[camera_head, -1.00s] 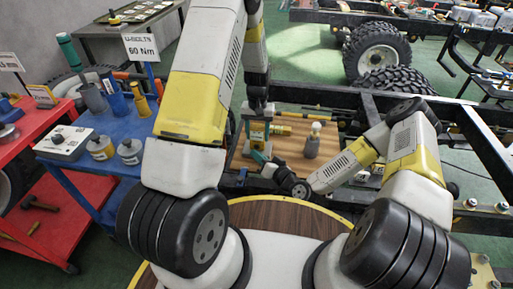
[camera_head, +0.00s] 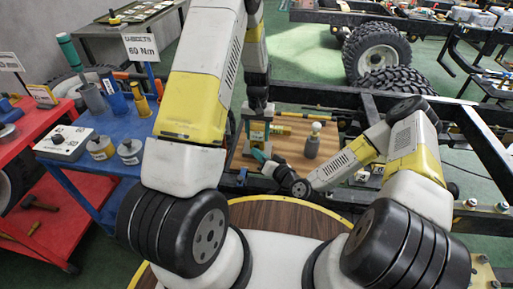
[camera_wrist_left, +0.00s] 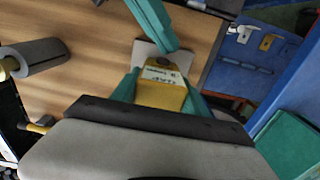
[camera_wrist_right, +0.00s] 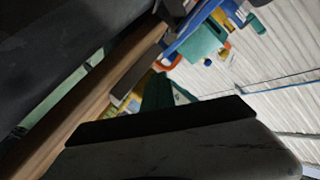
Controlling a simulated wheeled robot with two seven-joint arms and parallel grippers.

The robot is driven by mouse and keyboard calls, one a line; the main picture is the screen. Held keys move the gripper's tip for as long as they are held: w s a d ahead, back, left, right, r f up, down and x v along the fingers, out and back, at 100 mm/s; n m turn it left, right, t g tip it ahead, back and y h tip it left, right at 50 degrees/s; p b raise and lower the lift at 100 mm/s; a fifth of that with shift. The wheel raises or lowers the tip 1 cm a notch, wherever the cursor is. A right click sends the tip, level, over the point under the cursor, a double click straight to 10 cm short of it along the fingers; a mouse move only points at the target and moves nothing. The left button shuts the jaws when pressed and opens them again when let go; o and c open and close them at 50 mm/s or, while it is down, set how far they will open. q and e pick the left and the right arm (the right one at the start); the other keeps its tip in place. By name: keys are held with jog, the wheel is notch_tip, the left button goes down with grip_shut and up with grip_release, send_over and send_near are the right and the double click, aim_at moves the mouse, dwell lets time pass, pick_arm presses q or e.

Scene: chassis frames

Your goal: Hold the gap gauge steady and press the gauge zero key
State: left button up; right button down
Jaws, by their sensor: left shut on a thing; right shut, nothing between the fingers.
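The yellow gap gauge (camera_head: 257,132) stands over the wooden board, and its labelled face (camera_wrist_left: 162,76) shows in the left wrist view. My left gripper (camera_wrist_left: 160,92) has its teal fingers on either side of the gauge, shut on it. My right gripper (camera_head: 257,154) is shut and empty, beside the gauge on its near side. In the left wrist view its teal fingers (camera_wrist_left: 165,38) reach in from the top, their tips just off the gauge's labelled end; whether they touch cannot be told. The zero key is too small to make out.
The wooden board (camera_head: 292,155) carries a grey bottle-like cylinder (camera_head: 312,142) right of the gauge. Black chassis rails (camera_head: 375,105) surround it. A blue cart (camera_head: 135,135) with canisters and a grey box stands left, beside a red cart (camera_head: 50,225).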

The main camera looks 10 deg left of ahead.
jog(key=shift+w, duration=0.45)
dwell(0.7)
jog(key=shift+s, duration=0.85)
jog(key=shift+s, duration=0.1)
jog(key=shift+s, duration=2.4)
pick_arm(q)
jog(key=o, duration=1.6)
